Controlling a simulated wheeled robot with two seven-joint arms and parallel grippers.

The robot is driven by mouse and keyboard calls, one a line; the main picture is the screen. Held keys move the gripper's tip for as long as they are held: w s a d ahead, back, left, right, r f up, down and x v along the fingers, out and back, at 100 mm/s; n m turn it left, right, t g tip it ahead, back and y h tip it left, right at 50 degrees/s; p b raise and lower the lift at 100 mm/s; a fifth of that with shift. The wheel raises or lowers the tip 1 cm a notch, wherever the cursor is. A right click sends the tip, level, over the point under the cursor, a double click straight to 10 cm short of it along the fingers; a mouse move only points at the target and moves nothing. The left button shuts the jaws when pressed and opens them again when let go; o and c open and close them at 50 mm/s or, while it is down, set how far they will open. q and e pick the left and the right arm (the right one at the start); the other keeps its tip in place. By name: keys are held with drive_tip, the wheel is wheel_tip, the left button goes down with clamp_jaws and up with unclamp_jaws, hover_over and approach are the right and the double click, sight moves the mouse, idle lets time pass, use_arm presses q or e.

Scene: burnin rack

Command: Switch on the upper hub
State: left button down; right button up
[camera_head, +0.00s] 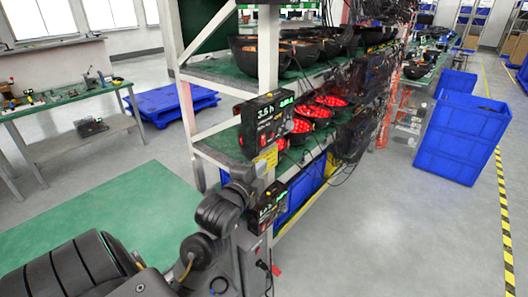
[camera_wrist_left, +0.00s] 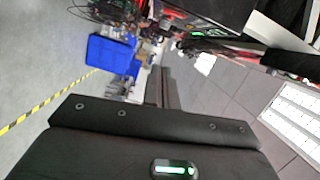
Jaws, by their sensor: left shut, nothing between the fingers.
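The upper hub (camera_head: 267,122) is a black box on the rack's front post at the middle shelf. Its face shows white and green lit characters, and a yellow label hangs below it. A second, lower hub (camera_head: 266,207) sits further down the same post, also with lit characters. My left gripper (camera_head: 246,174) is shut and empty, just below the upper hub and left of the post. Whether it touches the post or hub, I cannot tell. In the left wrist view a dark panel with a green light fills the bottom. My right gripper is not in view.
The rack (camera_head: 268,50) holds dark bowls on its upper shelf and red-glowing bowls on the middle shelf. Cables (camera_head: 360,95) hang along its right side. Blue crates (camera_head: 462,140) stand on the right. A green floor mat (camera_head: 120,215) and a workbench (camera_head: 60,105) lie to the left.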

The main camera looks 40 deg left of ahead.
sight(263, 140)
use_arm(q)
drive_tip(key=w+a+f+b, duration=0.1)
drive_tip(key=w+a+b, duration=0.1)
drive_tip(key=w+a, duration=0.4)
drive_tip(key=x, duration=0.3)
drive_tip(key=shift+w, duration=0.15)
drive_tip(key=shift+d, duration=0.15)
idle(0.3)
